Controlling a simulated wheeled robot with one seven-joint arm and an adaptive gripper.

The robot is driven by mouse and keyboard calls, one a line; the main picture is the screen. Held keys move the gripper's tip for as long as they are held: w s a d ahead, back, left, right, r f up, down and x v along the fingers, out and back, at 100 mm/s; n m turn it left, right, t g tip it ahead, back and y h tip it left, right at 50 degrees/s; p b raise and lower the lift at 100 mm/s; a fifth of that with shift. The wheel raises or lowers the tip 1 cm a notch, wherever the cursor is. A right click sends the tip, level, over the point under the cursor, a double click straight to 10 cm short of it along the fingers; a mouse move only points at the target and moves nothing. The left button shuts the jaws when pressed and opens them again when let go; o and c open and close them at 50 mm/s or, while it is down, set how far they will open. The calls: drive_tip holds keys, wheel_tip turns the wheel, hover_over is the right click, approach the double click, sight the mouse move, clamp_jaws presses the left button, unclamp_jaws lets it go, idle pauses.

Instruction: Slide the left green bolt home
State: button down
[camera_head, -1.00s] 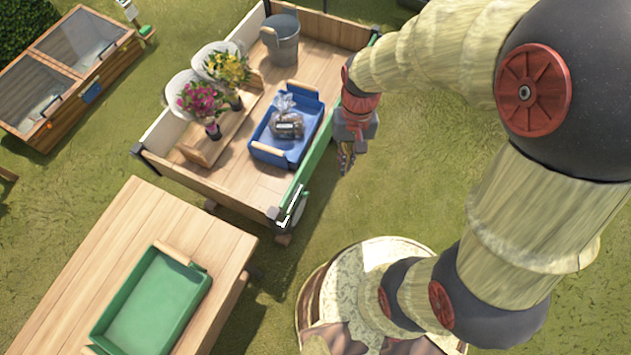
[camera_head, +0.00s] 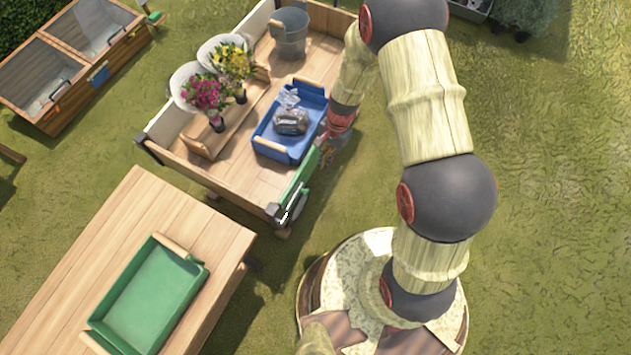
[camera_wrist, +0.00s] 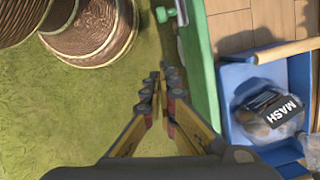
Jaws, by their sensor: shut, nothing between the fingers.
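The green side board (camera_head: 299,180) of the wooden cart stands along its near right edge. It also shows in the wrist view (camera_wrist: 203,85). A bolt with a green end and a pale metal part (camera_wrist: 170,14) sticks out from the board at the top of the wrist view. A dark and white fitting (camera_head: 284,214) sits at the board's lower left end in the head view; its details are too small to tell. My gripper (camera_wrist: 163,88) is shut and empty, outside the board and apart from the bolt. In the head view my gripper (camera_head: 326,154) is partly hidden by my arm.
A table (camera_head: 150,215) with a green tray (camera_head: 150,300) stands at lower left. Grass outside the board is open.

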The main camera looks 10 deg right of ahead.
drive_tip(key=shift+f, duration=0.1)
drive_tip(key=s+a+f+b, duration=0.4)
drive_tip(key=f, duration=0.3)
drive_tip(key=shift+a+f+b, duration=0.2)
drive_tip(key=shift+f+b, duration=0.15)
drive_tip(key=shift+b, duration=0.05)
idle(0.3)
drive_tip(key=s+a, duration=0.2)
drive_tip(key=s, duration=0.1)
drive_tip(key=shift+a, duration=0.15)
idle(0.4)
